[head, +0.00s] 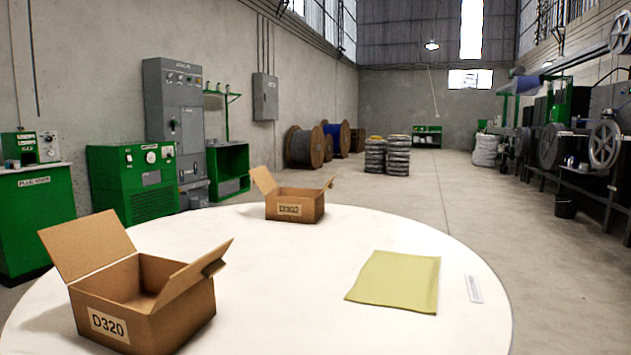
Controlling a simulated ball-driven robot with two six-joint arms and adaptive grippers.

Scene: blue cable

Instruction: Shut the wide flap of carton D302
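Carton D302 (299,209) stands near the far edge of the white round table, its label facing me. Its left flap (265,181) stands up and leans outward to the left. Its right flap (329,183) shows as a thin, raised edge leaning outward to the right. Both flaps are open, and the left one looks the wider. The inside is only partly visible. Neither of my grippers is in the head view.
A larger carton labelled D320 (165,322) stands at the near left with both flaps open. A yellow-green cloth (396,281) and a small white label (473,289) lie on the right. The white table (290,290) is clear between them.

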